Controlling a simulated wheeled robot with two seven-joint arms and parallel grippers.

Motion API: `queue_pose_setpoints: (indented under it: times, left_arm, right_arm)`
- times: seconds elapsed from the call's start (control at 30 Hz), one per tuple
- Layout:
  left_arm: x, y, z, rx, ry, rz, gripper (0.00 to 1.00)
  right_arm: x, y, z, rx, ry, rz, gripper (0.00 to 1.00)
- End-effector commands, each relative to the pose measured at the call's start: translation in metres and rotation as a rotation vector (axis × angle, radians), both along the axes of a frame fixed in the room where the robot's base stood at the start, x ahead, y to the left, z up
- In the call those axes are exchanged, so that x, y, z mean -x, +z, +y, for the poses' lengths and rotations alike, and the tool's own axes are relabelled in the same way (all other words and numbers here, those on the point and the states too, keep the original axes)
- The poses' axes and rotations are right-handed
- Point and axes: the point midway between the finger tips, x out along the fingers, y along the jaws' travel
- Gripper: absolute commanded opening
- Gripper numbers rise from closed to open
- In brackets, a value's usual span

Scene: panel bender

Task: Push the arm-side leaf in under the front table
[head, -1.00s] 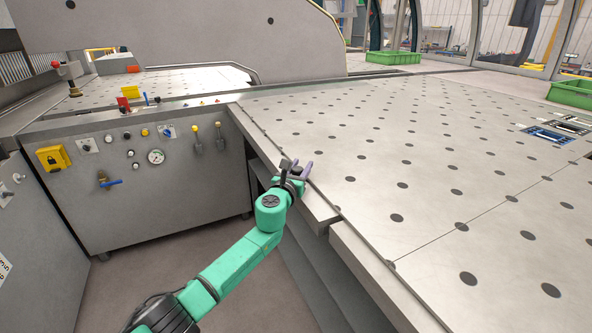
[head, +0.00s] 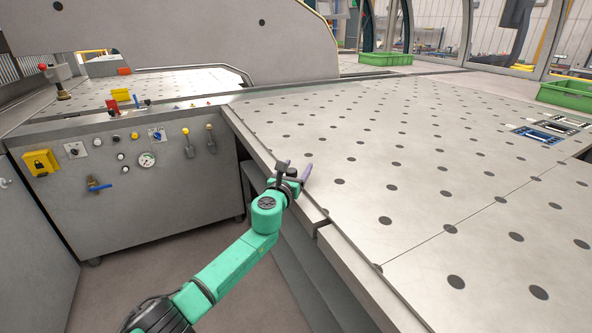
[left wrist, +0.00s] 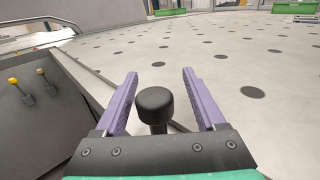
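The front table (head: 430,150) is a wide pale plate with dark round dots. A grey leaf (head: 312,213) runs along its left edge as a narrow strip, ending near a seam with a nearer strip. My left gripper (head: 296,170) is at this leaf, close to the table edge. In the left wrist view the left gripper (left wrist: 159,82) has its two purple fingers apart. A black round-topped knob (left wrist: 154,103) stands between them, with gaps seen on both sides. The knob's foot is hidden by the gripper body. My right gripper is not in view.
A grey control cabinet (head: 130,200) with levers, a gauge and a yellow lock plate stands left of the leaf. The nearer strip (head: 365,275) continues along the table edge. Green crates (head: 568,94) and blue-framed items (head: 540,134) lie far right. Floor is free between cabinet and table.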

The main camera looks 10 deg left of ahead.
Motion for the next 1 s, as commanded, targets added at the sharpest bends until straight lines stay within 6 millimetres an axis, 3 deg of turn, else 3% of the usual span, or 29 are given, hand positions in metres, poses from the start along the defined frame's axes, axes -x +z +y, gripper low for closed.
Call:
queue_pose_setpoints:
  times: [0.27, 0.47, 0.8, 1.0]
  left_arm:
    - [0.023, 0.004, 0.004, -0.002, 0.000, 0.001, 0.72]
    - [0.061, 0.002, 0.008, -0.003, -0.002, 0.003, 0.72]
    - [0.134, -0.002, 0.018, -0.003, -0.002, 0.004, 0.72]
    - [0.144, -0.001, 0.018, -0.001, -0.002, 0.002, 0.72]
  right_arm:
    - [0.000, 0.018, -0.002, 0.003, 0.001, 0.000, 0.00]
    - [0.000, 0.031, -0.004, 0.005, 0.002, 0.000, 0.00]
    - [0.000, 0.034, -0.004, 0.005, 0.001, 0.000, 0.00]
    - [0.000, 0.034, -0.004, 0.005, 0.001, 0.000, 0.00]
